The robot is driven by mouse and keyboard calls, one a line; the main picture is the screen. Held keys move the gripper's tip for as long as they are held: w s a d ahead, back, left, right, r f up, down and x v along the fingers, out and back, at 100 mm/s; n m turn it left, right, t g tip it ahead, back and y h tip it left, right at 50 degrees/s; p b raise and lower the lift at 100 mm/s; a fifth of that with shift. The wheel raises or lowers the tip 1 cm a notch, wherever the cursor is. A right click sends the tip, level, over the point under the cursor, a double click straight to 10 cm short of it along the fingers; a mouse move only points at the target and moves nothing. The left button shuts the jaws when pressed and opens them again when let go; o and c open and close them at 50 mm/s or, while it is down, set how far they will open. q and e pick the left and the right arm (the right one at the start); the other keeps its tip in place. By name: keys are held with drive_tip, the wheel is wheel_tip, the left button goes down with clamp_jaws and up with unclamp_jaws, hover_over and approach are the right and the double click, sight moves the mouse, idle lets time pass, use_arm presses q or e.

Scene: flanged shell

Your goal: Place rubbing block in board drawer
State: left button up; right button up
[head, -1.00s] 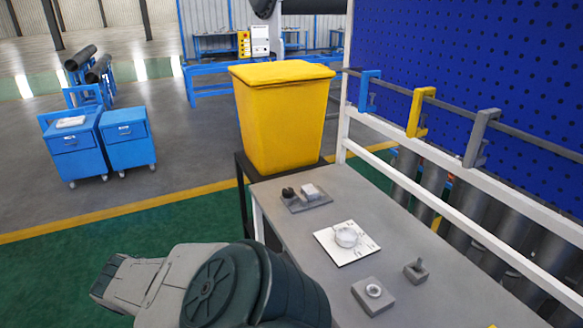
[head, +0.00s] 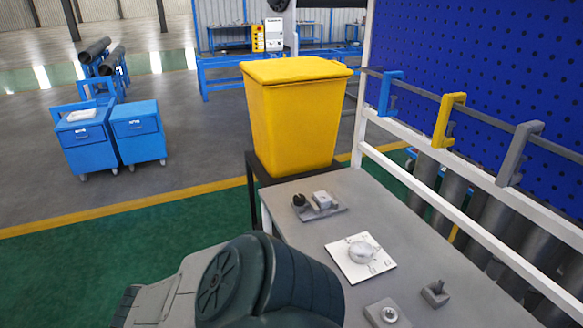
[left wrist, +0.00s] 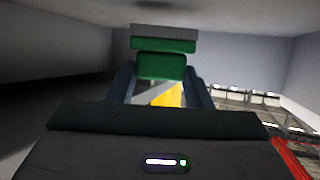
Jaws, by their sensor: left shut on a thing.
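In the left wrist view, my left gripper (left wrist: 162,82) is shut on a block with a green body (left wrist: 162,66) and a grey strip on its far side, apparently the rubbing block. In the head view my left arm is low in the picture, and its gripper and the block cannot be made out. Two blue wheeled cabinets with drawer fronts, a left one (head: 88,147) and a right one (head: 138,135), stand across the floor; their drawers look shut. I cannot tell whether one is the board drawer. My right gripper is not in view.
A grey workbench (head: 320,232) holds a white plate (head: 378,266) with a round part and several small fixtures. A yellow bin (head: 295,120) stands at its far end. A blue pegboard (head: 480,70) rises at the right. The green floor (head: 90,270) at the left is clear.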

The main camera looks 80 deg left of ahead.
use_arm(q)
drive_tip(key=shift+a+f, duration=0.1)
drive_tip(key=shift+f, duration=1.1)
drive_tip(key=o, duration=1)
drive_tip(key=shift+o, duration=0.2)
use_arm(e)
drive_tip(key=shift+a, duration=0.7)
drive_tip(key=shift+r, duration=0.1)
